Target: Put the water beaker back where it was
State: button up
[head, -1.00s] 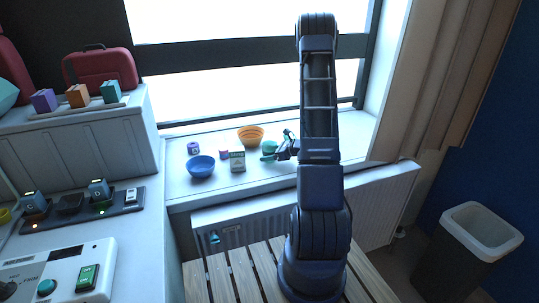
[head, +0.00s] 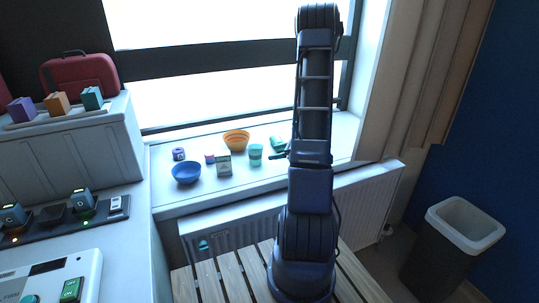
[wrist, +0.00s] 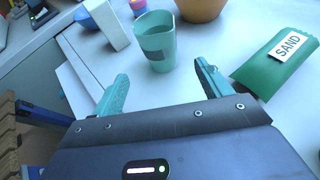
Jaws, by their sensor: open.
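The teal beaker (head: 255,154) stands upright on the white window sill. In the wrist view the beaker (wrist: 156,42) has a grey band and stands just beyond my fingertips. My gripper (wrist: 161,72) is open and empty, its two teal fingers spread apart and pointing toward the beaker without enclosing it. In the head view my gripper (head: 279,155) is close to the right of the beaker, partly hidden by my arm.
A green SAND packet (wrist: 278,58) lies right of my gripper. A bin (head: 461,235) stands at right.

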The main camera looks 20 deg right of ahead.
jog(key=shift+s+d+r, duration=0.15)
jog(key=shift+d+r, duration=0.05)
jog(key=shift+s+a+r, duration=0.1)
jog(key=shift+a+r, duration=0.05)
jog(key=shift+r, duration=0.1)
jog(key=s+a+r+n+g+h, duration=0.1)
jog(key=s+a+r+n+g, duration=0.2)
jog(key=s+a+r+n, duration=0.4)
jog(key=s+a+r+n+g+h, duration=0.1)
jog(key=s+a+r+n+g, duration=0.35)
jog(key=a+r+n, duration=0.35)
jog(key=s+r+n+t+h, duration=0.2)
jog(key=s+r+n+h, duration=0.2)
jog(key=s, duration=0.4)
jog(key=s+a+r+n+t+h, duration=0.1)
jog(key=s+r+n+t+h, duration=0.1)
jog(key=s+r+n+h, duration=0.2)
jog(key=s+r+n, duration=0.3)
jog(key=s+r, duration=0.1)
jog(key=shift+s+h, duration=0.3)
